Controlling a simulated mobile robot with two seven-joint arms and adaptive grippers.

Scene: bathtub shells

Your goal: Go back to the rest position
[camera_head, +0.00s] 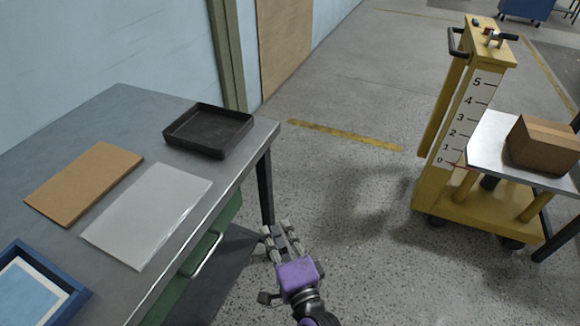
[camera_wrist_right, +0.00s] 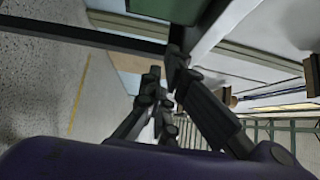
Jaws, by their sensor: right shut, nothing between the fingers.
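My right gripper (camera_head: 279,233) with its purple wrist part is in the lower middle of the head view. It is beside the front edge of the grey metal table (camera_head: 230,178), over the speckled floor, and holds nothing. Its dark fingers also show in the right wrist view (camera_wrist_right: 164,78), shut with nothing between them. My left gripper is in neither view.
On the table are a black tray (camera_head: 208,128), a brown board (camera_head: 85,182), a pale sheet (camera_head: 148,214) and a blue-framed tray (camera_head: 68,290). A green drawer (camera_head: 205,250) is below. A yellow lift cart (camera_head: 455,195) carries a cardboard box (camera_head: 545,145) at right. Floor between is free.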

